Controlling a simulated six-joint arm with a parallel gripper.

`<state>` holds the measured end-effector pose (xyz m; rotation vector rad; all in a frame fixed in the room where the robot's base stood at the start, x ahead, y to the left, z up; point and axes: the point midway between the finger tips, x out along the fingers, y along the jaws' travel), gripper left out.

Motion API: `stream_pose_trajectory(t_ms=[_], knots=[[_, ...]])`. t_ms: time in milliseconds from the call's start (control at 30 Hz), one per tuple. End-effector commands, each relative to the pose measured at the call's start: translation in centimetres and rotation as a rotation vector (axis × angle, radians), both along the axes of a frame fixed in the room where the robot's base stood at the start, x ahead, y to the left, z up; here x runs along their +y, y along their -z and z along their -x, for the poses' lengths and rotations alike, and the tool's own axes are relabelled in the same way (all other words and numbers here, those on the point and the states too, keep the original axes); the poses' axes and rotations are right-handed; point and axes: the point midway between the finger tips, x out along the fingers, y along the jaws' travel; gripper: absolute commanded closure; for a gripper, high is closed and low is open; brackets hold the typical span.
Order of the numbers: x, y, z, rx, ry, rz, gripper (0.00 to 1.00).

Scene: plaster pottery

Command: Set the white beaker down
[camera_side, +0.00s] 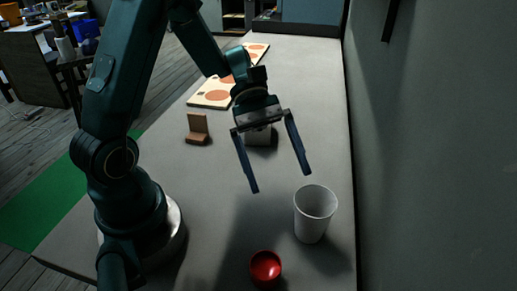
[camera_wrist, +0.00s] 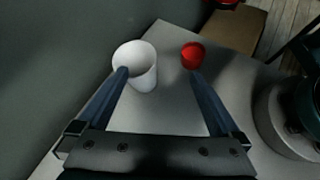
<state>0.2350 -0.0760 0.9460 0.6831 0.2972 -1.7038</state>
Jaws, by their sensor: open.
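The white beaker (camera_side: 313,214) stands upright on the grey table near its right edge in the side view. In the wrist view the beaker (camera_wrist: 138,66) is at the upper left, its open rim showing and the left finger's tip overlapping it in the picture. My gripper (camera_side: 281,182) is open with its two long fingers spread, behind and to the left of the beaker in the side view. Nothing is held between the fingers. In the wrist view the gripper (camera_wrist: 159,70) shows bare table between its fingers.
A red round object (camera_side: 265,268) sits near the beaker, toward the camera. A small brown stand (camera_side: 198,130) and boards with orange discs (camera_side: 215,95) lie farther back. A wall (camera_side: 430,150) runs along the right.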

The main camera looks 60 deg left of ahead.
Motion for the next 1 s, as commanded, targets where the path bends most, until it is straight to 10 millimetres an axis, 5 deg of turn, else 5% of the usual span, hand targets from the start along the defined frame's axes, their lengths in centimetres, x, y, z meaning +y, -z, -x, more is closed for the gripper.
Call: stream_pose_trajectory(t_ms=[500,800,1000], knots=[[1.1,-3.6,6.7,-0.672,0.659,-0.646,0.0],[3.1,-5.5,7.6,-1.017,0.905,-0.95,0.0],[3.5,-6.1,7.7,-1.096,0.956,-1.023,0.0]])
